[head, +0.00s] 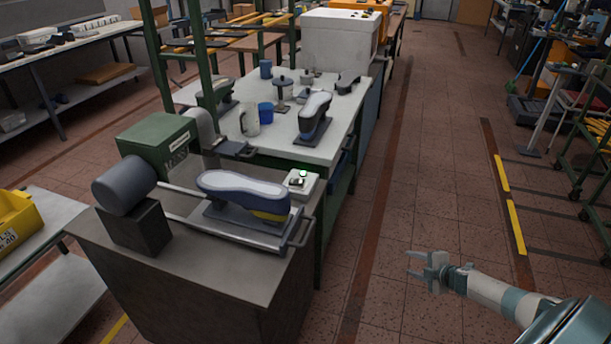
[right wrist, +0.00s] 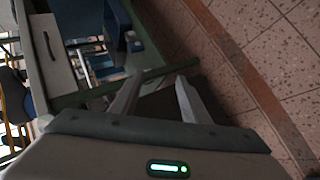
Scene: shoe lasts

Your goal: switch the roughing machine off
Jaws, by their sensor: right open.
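The roughing machine (head: 160,240) stands at the lower left in the head view, a grey bench unit with a dark roller and a blue and yellow shoe (head: 243,193) on a carriage. A small white switch box (head: 301,183) sits at its right rear corner and shows a green lit spot and a dark spot. My right gripper (head: 412,265) is open and empty, well to the right of the machine above the tiled floor. Its two fingers (right wrist: 153,98) show apart in the right wrist view, with nothing between them. My left gripper is not in view.
Behind the machine, a green-framed table (head: 325,146) holds a shoe last (head: 315,115), a mug (head: 250,120) and a blue cup (head: 265,113). A yellow bin (head: 15,222) is at the left edge. The aisle floor (head: 420,190) right of the table is clear. Racks stand far right.

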